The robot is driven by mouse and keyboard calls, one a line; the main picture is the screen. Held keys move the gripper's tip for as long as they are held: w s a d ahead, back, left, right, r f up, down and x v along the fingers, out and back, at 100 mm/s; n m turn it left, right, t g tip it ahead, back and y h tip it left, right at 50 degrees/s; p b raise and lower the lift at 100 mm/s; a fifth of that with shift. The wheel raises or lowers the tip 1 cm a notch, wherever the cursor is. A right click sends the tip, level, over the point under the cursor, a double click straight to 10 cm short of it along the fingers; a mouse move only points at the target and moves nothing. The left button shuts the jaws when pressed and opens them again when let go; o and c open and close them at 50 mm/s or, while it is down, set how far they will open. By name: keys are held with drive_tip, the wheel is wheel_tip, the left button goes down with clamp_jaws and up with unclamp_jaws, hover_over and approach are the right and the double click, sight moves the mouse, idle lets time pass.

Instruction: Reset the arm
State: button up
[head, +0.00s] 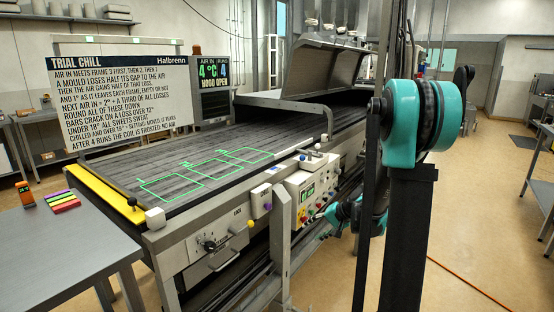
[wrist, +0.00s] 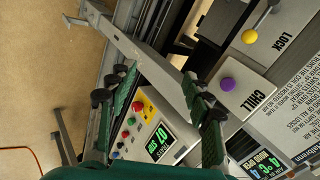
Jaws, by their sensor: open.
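My gripper (wrist: 156,82) is open in the wrist view, with its two green and black fingers apart and nothing visible between them. It hangs in front of the control box (wrist: 150,137), which has a lit screen and several coloured buttons. In the head view the teal end of my arm (head: 345,212) is low beside the control box (head: 312,187), partly hidden by my own arm links. I cannot tell whether a finger touches the box.
A purple CHILL knob (wrist: 228,84) and yellow LOCK knob (wrist: 249,36) are near my gripper. A grey table (head: 65,245) holds coloured bars (head: 62,201).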

drive_tip(key=s+d+f+n+h, duration=0.1)
drive_tip(key=s+d+n+h, duration=0.1)
drive_tip(key=s, duration=1.1)
drive_tip(key=s+d+f+n+g+h, duration=0.1)
drive_tip(key=s+d+n+h, duration=0.1)
drive_tip(key=s, duration=1.2)
drive_tip(key=d+h, duration=0.1)
drive_tip(key=h, duration=0.1)
drive_tip(key=shift+s+n+h, duration=0.3)
drive_tip(key=shift+n+h, duration=0.1)
drive_tip(key=shift+a, duration=0.1)
drive_tip(key=shift+c, duration=0.2)
